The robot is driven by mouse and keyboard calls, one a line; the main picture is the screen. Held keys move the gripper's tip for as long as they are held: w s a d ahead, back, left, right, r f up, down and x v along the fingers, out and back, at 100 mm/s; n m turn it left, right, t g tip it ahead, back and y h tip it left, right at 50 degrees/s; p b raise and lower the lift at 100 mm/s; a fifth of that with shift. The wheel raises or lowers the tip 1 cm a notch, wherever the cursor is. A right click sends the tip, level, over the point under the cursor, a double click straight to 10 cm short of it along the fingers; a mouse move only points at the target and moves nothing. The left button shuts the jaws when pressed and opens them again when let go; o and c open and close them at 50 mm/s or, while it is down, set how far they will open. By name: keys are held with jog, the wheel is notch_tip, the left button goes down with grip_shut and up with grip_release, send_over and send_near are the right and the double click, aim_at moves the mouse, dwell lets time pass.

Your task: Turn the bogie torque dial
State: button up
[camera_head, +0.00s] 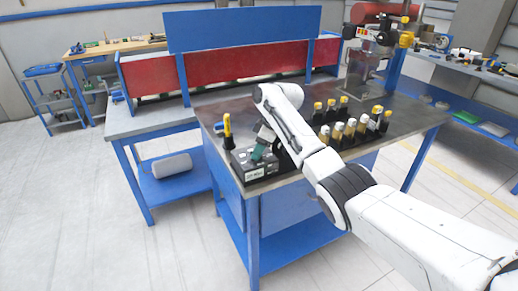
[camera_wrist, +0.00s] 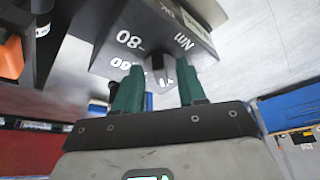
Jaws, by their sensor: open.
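The bogie torque dial shows in the wrist view as a small dark knob (camera_wrist: 157,64) on a grey housing (camera_wrist: 112,45) with white markings, among them "80" and "Nm". My gripper (camera_wrist: 160,70) is open, its two green fingers on either side of the knob in the picture. A gap shows on both sides, so I see no grip on it. In the head view the housing is a dark box (camera_head: 250,168) at the near left corner of the metal bench, with my gripper (camera_head: 258,150) right at it. The dial is hidden there.
A yellow-handled tool (camera_head: 228,130) stands just left of the box on the metal bench (camera_head: 215,112). Several yellow-capped bottles (camera_head: 350,130) stand right of my arm. A blue-framed red panel (camera_head: 240,68) rises behind. The floor at the left is clear.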

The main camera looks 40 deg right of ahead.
grip_shut()
dwell(0.4)
